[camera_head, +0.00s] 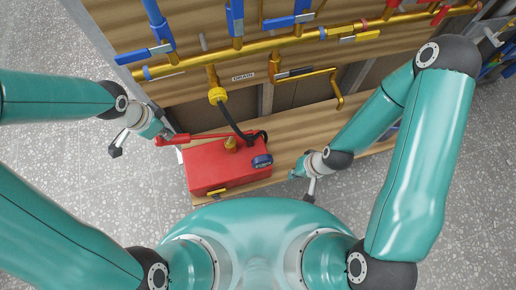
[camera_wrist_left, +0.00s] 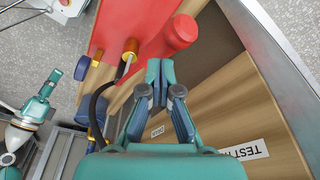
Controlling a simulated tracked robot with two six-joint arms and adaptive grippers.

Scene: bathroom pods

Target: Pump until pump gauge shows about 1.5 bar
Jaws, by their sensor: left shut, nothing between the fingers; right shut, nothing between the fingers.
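The red pump box (camera_head: 212,172) stands on the wooden board. Its red handle (camera_head: 185,137) reaches out to the left along the box's far edge. The dark blue round gauge (camera_head: 262,161) sits at the box's right end, and its reading is too small to make out. My left gripper (camera_head: 166,133) is shut and empty, close to the handle's outer end. In the left wrist view its fingertips (camera_wrist_left: 160,64) lie just short of the red handle end (camera_wrist_left: 180,33); I cannot tell whether they touch. My right gripper (camera_head: 293,174) is shut and empty, right of the gauge.
A black hose (camera_head: 232,122) runs from the box to the yellow fitting (camera_head: 217,95) under the "DRAIN" label (camera_head: 243,77). Brass pipes (camera_head: 280,42) with blue-handled valves cross the wooden panel behind. A metal edge (camera_wrist_left: 282,55) borders the panel. Grey floor lies open at the left.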

